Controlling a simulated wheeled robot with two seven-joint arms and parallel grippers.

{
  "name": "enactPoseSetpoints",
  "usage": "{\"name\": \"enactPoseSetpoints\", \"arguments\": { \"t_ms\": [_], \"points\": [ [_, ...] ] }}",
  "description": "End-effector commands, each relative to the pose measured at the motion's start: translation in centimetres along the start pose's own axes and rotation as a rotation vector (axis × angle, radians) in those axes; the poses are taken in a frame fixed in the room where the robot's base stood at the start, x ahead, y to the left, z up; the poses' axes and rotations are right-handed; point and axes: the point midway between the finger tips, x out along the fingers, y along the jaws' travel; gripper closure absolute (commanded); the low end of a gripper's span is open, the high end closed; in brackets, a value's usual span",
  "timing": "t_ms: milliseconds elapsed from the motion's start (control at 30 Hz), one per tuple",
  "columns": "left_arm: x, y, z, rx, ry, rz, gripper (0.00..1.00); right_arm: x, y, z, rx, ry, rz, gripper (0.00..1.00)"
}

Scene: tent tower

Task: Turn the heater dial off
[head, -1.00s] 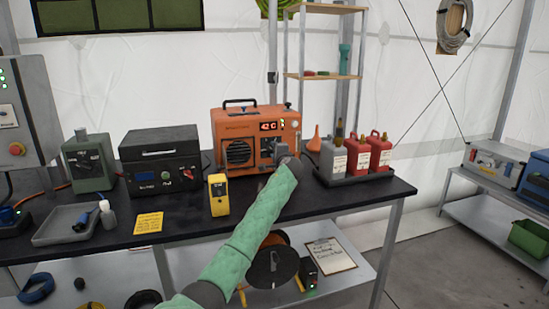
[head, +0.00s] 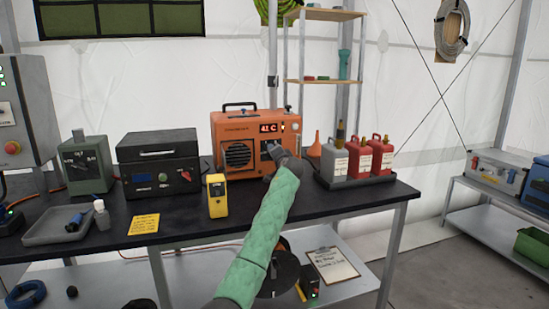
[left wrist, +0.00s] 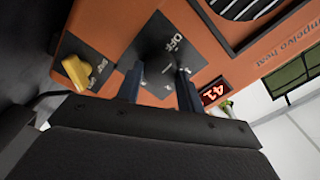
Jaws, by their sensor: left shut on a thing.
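The orange heater (head: 225,128) stands at the back of the black bench, its red display (head: 268,128) reading about 41 C. My left gripper (head: 271,154), on the green-sleeved arm, is at the lower right of its front and hides the dial in the head view. In the left wrist view, the fingers (left wrist: 158,78) straddle the dark dial (left wrist: 152,50) and are shut on it. An OFF label (left wrist: 174,43) shows beside it. The dial's exact pointer position is unclear. A yellow knob (left wrist: 75,72) sits apart on the same panel. My right gripper is not in view.
A red-and-grey bottle tray (head: 352,180) stands right of the heater. A yellow meter (head: 217,196) stands in front of it. A black box (head: 158,165) and a green box (head: 87,165) stand left. The bench front (head: 180,222) is partly clear.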

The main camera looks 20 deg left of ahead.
Motion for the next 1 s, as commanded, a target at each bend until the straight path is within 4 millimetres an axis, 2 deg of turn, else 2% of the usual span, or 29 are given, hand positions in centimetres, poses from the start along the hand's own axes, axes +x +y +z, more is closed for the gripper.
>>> {"name": "enactPoseSetpoints", "arguments": {
  "t_ms": [33,533,567,667,1000],
  "points": [
    [-0.01,0.43,0.22,-0.008,-0.003,0.004,0.85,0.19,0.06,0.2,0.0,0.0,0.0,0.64],
    [-0.02,0.32,0.13,-0.028,-0.002,0.004,0.85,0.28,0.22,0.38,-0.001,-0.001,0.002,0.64],
    [-0.02,0.32,0.12,-0.028,-0.002,0.004,0.61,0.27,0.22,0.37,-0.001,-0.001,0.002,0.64],
    [-0.02,0.29,0.11,-0.027,-0.002,0.004,0.41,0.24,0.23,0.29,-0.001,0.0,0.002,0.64],
    [-0.28,0.13,0.01,-0.028,0.0,0.002,0.41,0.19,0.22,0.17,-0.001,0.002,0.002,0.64]
  ]
}}
